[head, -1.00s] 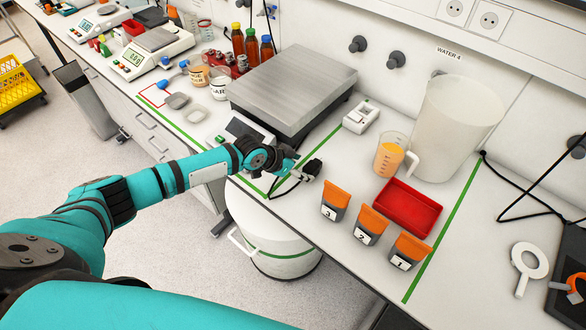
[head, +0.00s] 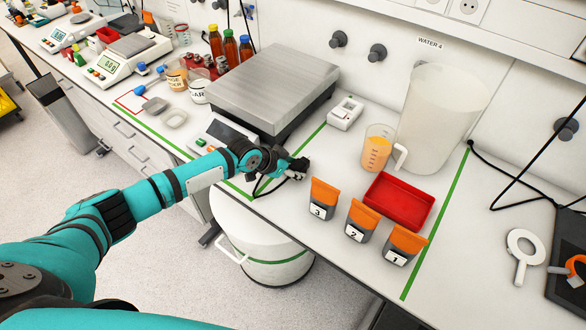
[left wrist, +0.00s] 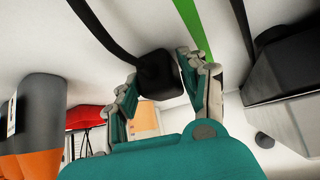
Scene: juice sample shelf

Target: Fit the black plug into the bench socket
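The black plug (head: 299,171) is on the bench just right of the large scale, its black cable looping over the bench's front edge. In the left wrist view the plug (left wrist: 160,76) lies between the fingertips of my left gripper (left wrist: 157,80). The fingers stand apart, one on each side; the right finger is very close to it, and a firm grip does not show. In the head view my left gripper (head: 293,168) partly covers the plug. The bench socket, a small white box (head: 346,112), stands farther back, right of the scale. My right gripper is not in view.
A large scale (head: 272,85) stands left of the socket. A measuring jug (head: 376,150), a red tray (head: 399,202) and orange-topped cups (head: 324,192) stand to the right. A tall white pitcher (head: 438,100) is behind. Bare bench lies between plug and socket.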

